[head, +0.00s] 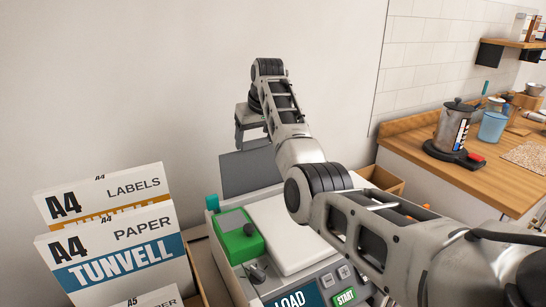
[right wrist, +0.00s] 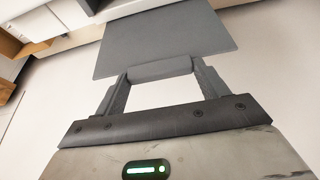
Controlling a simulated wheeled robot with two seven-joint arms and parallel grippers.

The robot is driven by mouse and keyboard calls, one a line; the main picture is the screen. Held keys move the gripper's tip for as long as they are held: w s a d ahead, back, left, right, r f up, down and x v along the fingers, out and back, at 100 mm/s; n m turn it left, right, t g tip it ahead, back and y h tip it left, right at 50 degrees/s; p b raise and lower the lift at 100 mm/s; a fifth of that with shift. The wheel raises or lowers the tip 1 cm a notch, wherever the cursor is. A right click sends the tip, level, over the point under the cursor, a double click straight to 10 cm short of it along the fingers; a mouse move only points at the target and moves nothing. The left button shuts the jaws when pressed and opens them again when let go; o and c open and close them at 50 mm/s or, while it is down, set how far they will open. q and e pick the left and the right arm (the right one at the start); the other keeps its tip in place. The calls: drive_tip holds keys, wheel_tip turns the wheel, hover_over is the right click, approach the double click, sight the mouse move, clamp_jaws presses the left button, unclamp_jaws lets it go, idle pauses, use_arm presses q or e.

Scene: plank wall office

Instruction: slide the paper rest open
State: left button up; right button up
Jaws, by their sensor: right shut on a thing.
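The paper rest (head: 248,173) is a flat dark grey panel at the back of the white and grey copier (head: 290,235). It reaches out from the machine toward the wall. In the right wrist view the paper rest (right wrist: 165,38) fills the top middle, and its outer end lies between my fingers. My right gripper (head: 253,146) comes over the copier from the right and is shut on that end; its fingers also show in the right wrist view (right wrist: 160,72). My right arm hides part of the copier. My left gripper is not in view.
Paper boxes (head: 120,255) marked A4 stand left of the copier. A green panel (head: 238,237) with a small screen is on its left side. Bare wall lies behind.

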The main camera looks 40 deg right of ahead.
drive_tip(key=shift+r, duration=0.35)
drive_tip(key=o, duration=1.4)
drive_tip(key=shift+v, duration=7.9)
